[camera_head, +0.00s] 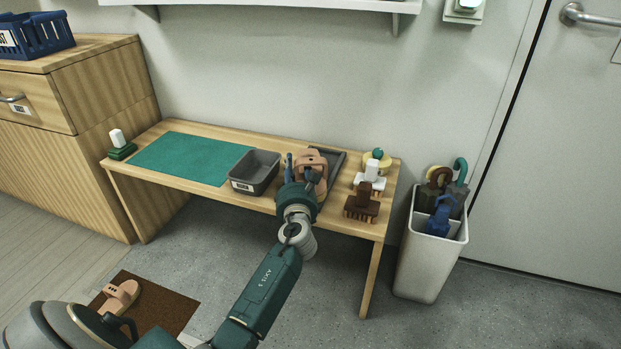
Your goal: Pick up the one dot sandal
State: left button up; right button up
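One tan sandal (311,160) is at the bench, over or on the dark tray at its right half. Another tan sandal (121,297) lies on the brown mat on the floor at lower left. The dots on either sandal are too small to make out. My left gripper (304,172) is right at the bench sandal, with one finger showing along its left side. The wrist and the sandal hide the other finger, so I cannot tell whether it grips the sandal. My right gripper is not in view.
The wooden bench (214,193) also holds a green mat (185,158), a grey bin (253,174), the dark tray (337,166) and several brushes, including a brown one (361,205). A white bin (426,266) stands to the right. A shelf is above.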

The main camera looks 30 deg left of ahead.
pick_arm(q)
jog(key=shift+w+a, duration=0.25)
jog(key=shift+w, duration=0.1)
jog(key=shift+c, duration=0.2)
grip_shut()
jog(key=shift+r, duration=0.1)
